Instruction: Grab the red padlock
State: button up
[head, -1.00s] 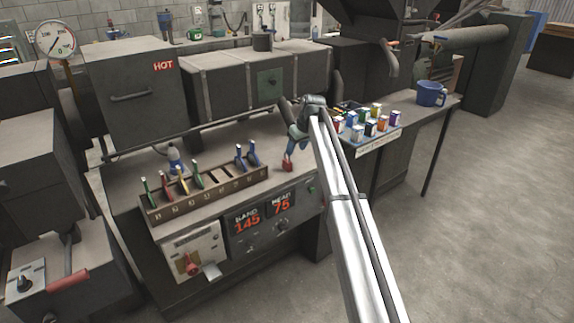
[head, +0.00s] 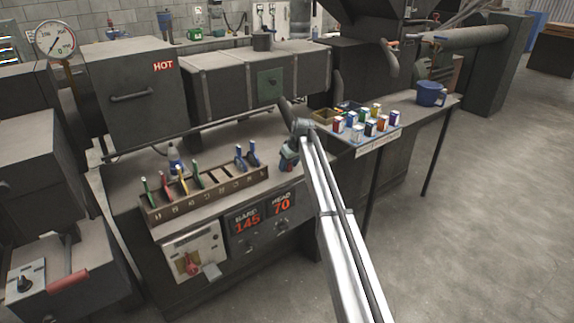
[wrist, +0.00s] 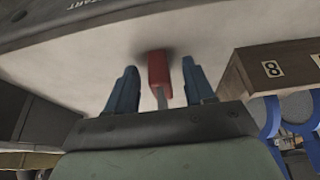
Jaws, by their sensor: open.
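The red padlock (wrist: 158,70) stands on the bench top in the wrist view, its red body toward the surface and a grey metal part toward me. My gripper (wrist: 159,66) is open, with one blue finger on each side of the padlock. Gaps show on both sides, so the fingers look apart from it. In the head view my gripper (head: 289,157) is low over the bench, right of the slotted rack. Only a small red bit of the padlock (head: 287,168) shows there; the rest is hidden by my gripper.
A dark oven duct (head: 255,80) runs behind.

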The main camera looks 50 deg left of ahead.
jog(key=shift+c, duration=0.4)
grip_shut()
